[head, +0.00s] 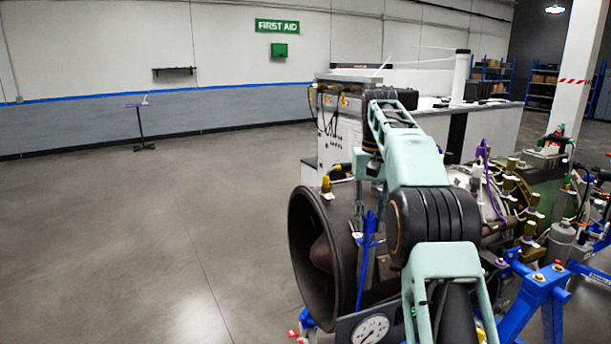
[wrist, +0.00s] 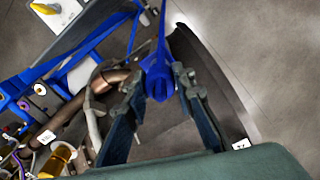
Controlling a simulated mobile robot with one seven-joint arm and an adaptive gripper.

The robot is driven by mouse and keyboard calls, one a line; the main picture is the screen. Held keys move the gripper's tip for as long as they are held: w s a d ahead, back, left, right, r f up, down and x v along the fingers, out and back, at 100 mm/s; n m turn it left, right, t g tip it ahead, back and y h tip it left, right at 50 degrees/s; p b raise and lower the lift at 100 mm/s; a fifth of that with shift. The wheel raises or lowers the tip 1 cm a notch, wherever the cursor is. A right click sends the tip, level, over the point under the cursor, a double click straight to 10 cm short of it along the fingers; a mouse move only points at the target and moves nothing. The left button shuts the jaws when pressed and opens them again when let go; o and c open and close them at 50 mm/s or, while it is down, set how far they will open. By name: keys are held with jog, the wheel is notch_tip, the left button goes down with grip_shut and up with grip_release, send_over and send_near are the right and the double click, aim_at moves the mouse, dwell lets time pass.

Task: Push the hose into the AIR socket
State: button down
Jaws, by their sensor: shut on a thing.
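My gripper (wrist: 161,86) has its two dark fingers closed on a blue piece (wrist: 158,72) that narrows into a long thin strip. It may be the hose, but its shape does not settle this. In the head view the blue piece (head: 367,243) hangs upright under my gripper (head: 368,207), in front of the turbine's dark intake side. Its lower end is near the gauge panel. I cannot make out a socket marked AIR in either view. Small white labels show in the wrist view, too small to read.
The turbine (head: 310,258) and its pipes crowd the space around my arm. A blue stand (head: 540,290) is at the right. A dial gauge (head: 370,329) is low in front. A white bench (head: 495,140) stands behind.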

dwell(0.4)
jog(key=c, duration=1.5)
grip_release()
jog(key=shift+c, duration=0.2)
jog(key=shift+o, duration=0.8)
